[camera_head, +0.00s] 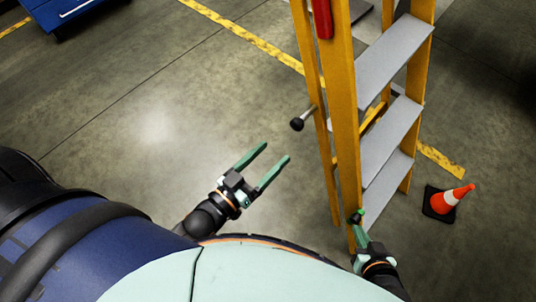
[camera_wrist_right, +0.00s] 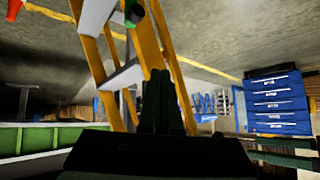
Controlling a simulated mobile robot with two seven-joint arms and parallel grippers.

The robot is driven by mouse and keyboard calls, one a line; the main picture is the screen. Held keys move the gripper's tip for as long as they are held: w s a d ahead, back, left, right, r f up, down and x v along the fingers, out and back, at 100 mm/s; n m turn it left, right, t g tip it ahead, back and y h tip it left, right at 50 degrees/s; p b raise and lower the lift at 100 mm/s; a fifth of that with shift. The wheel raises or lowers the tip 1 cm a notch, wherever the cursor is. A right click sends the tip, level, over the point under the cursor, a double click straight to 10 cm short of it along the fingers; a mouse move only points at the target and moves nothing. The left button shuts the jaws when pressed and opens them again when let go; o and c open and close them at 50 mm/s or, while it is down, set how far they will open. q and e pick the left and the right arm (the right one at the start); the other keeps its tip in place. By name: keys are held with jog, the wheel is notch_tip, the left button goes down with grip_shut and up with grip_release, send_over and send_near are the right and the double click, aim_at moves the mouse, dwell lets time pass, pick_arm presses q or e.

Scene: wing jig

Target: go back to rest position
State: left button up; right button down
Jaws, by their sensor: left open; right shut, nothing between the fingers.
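My left gripper (camera_head: 263,167) is open and empty, with its two green fingers spread above the bare floor in the head view. My right gripper (camera_head: 358,222) is at the lower right of the head view, in front of the foot of the yellow ladder. Its green fingers are shut with nothing between them. In the right wrist view its fingers (camera_wrist_right: 162,100) stand together at the middle, with the ladder behind them. I cannot tell from these views whether the right gripper touches the ladder.
The yellow ladder (camera_head: 344,110) with grey steps stands close to my right gripper. A blue cabinet (camera_wrist_right: 277,103) shows in the right wrist view. The floor (camera_head: 150,130) around my left gripper is clear.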

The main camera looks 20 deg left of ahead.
jog(key=shift+w+r, duration=0.15)
pick_arm(q)
jog(key=s+a+f+g+y+p, duration=0.2)
jog(key=s+a+g+y+p, duration=0.2)
jog(key=p, duration=0.7)
jog(key=s+g, duration=0.2)
jog(key=g, duration=0.1)
jog(key=shift+s+a+f+m+g, duration=0.15)
jog(key=shift+s+f+m+g, duration=0.1)
jog(key=shift+m+g, duration=0.15)
pick_arm(e)
jog(key=s+d+r+h, duration=0.1)
jog(key=d+r, duration=0.2)
jog(key=r, duration=0.5)
jog(key=shift+s+r+m, duration=0.2)
jog(key=shift+s+m, duration=0.05)
jog(key=shift+m, duration=0.05)
jog(key=shift+w+r, duration=0.1)
jog(key=shift+t, duration=0.3)
